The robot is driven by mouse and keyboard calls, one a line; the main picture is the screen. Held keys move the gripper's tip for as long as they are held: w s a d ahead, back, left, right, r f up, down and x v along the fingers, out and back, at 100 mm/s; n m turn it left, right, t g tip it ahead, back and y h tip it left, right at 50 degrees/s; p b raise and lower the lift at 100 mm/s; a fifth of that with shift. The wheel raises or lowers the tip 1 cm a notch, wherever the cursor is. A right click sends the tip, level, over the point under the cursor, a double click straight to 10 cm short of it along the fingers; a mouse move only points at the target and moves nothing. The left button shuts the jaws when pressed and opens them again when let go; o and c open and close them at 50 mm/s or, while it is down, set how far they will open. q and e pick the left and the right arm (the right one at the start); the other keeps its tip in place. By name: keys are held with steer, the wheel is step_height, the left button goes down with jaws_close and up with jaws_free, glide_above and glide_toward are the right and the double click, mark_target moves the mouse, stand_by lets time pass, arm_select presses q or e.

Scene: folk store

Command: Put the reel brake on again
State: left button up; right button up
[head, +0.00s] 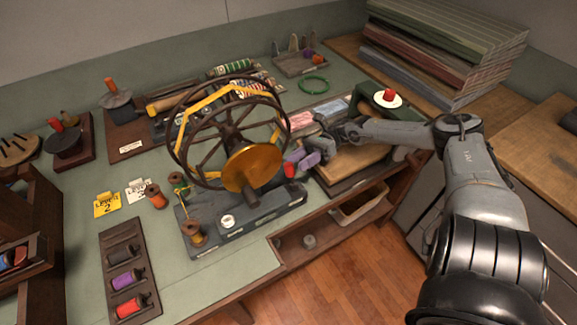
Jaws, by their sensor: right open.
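A large dark spoked reel (180,147) with yellow thread around its arms and a brass disc (262,165) at its front stands on a dark grey base (262,219). A small red-tipped piece (289,170) shows at the base's right side, just right of the brass disc. It may be the brake, but I cannot tell whether it is on or off. My right gripper (317,151) is open, right of the reel, over or beside purple pieces (294,156). Its fingertips are small and partly confused with these, so contact cannot be told. My left gripper is not in view.
A dark tray with purple and red spools (131,308) lies front left, near yellow (107,205) and white level cards. A dark green box with a red knob (389,94) stands behind my right forearm. Cloth is stacked at the back right. Below the counter's front edge is an open shelf.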

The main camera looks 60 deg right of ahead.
mark_target(289, 168)
steer(key=shift+x, duration=2.3)
steer(key=shift+c, duration=0.2)
jaws_close()
